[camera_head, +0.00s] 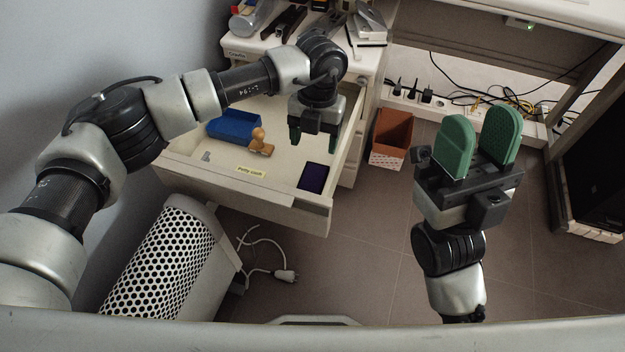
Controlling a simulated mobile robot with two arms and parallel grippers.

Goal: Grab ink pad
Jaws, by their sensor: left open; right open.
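The likely ink pad (313,177), a small dark purple-blue rectangle, lies flat in the open drawer (285,207), near its front right corner. My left gripper (314,142) is over the drawer, pointing down, open and empty, a little behind the pad in the picture and apart from it. Its fingers are partly hidden by its dark body. My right gripper (481,128) is open and empty over the floor to the right of the drawer, with its two green finger pads pointing up in the picture.
The drawer also holds a blue tray (233,125), a wooden stamp (260,143), a small grey piece and a "Petty cash" label (251,171). An orange-brown bin (390,139) stands right of the drawer. A perforated white unit (160,265) stands in front. Cables lie behind.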

